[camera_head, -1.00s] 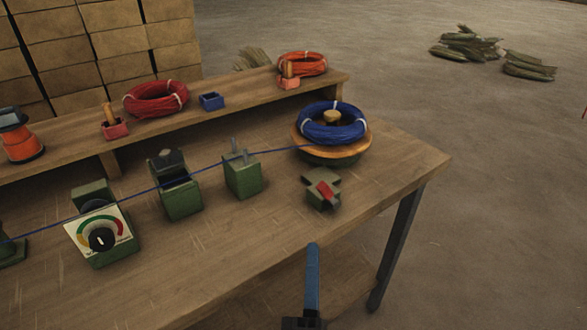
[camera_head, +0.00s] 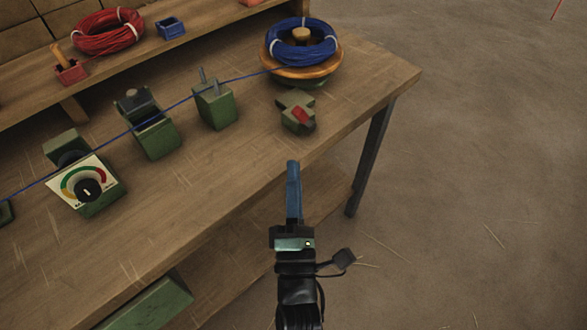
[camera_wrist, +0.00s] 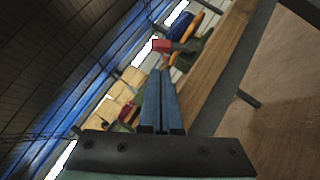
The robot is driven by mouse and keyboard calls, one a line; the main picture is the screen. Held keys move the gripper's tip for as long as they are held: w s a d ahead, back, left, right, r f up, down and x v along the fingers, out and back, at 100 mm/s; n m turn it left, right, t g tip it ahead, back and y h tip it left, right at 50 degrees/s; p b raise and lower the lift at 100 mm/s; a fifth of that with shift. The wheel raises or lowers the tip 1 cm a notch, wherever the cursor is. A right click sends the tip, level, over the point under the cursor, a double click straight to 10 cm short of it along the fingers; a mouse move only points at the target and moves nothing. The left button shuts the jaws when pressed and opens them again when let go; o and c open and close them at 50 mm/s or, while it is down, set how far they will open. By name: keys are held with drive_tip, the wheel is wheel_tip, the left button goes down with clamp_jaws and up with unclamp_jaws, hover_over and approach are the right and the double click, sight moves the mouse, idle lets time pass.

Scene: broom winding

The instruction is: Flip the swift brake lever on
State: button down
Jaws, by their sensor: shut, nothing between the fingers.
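The swift brake lever is the small red lever (camera_head: 300,115) on a green block (camera_head: 291,103) near the table's front edge at the right. The lever also shows in the wrist view (camera_wrist: 163,45), beyond the fingertips. The swift (camera_head: 326,69) is a round wooden disc just behind it, carrying a coil of blue wire (camera_head: 300,50). My gripper (camera_head: 292,164) has blue fingers closed together with nothing between them. The fingers also show in the wrist view (camera_wrist: 161,75), pointing towards the lever.
A blue wire runs left from the swift past a green post block (camera_head: 215,106), another green block (camera_head: 153,130) and a dial gauge (camera_head: 87,188). A raised shelf at the back holds a red coil (camera_head: 108,33). The tabletop (camera_head: 230,165) before the blocks is clear.

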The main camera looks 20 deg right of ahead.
sight(301, 115)
drive_tip(key=b+x, duration=0.1)
drive_tip(key=x, duration=0.6)
drive_tip(key=shift+w+d, duration=0.1)
drive_tip(key=shift+w, duration=0.2)
drive_tip(key=shift+r+p, duration=0.2)
drive_tip(key=shift+p, duration=0.15)
drive_tip(key=shift+r+p, duration=0.15)
drive_tip(key=shift+p, duration=0.25)
drive_tip(key=shift+m+g+p, duration=0.3)
drive_tip(key=shift+p, duration=0.1)
